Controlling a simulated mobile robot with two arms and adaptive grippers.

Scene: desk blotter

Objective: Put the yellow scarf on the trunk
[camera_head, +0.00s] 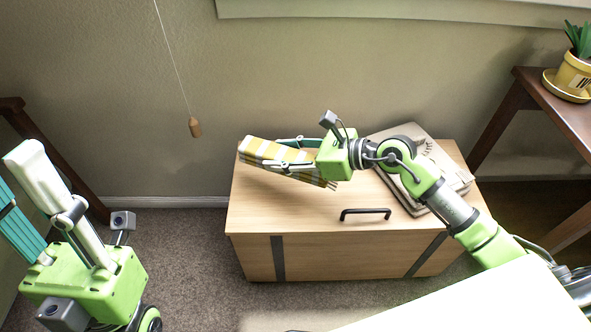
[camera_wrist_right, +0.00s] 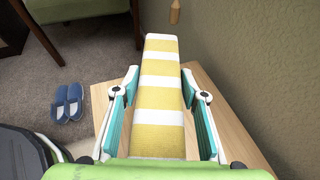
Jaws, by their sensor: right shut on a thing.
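The yellow scarf (camera_head: 262,151), striped yellow and white with a fringe at one end, is a folded strip over the left part of the wooden trunk (camera_head: 310,222). My right gripper (camera_head: 274,152) is shut on the scarf, one finger along each side. The right wrist view also shows the scarf (camera_wrist_right: 158,100) between the fingers, with the trunk top (camera_wrist_right: 225,130) below. I cannot tell whether the scarf touches the lid. My left gripper (camera_head: 38,205) is at the far left, away from the trunk, its fingers apart and empty.
A stack of papers or magazines (camera_head: 425,150) lies on the right part of the lid, partly behind my right arm. A dark handle (camera_head: 365,212) is near the front edge. A potted plant (camera_head: 573,75) stands on a side table at right. Blue slippers (camera_wrist_right: 68,102) lie on the carpet.

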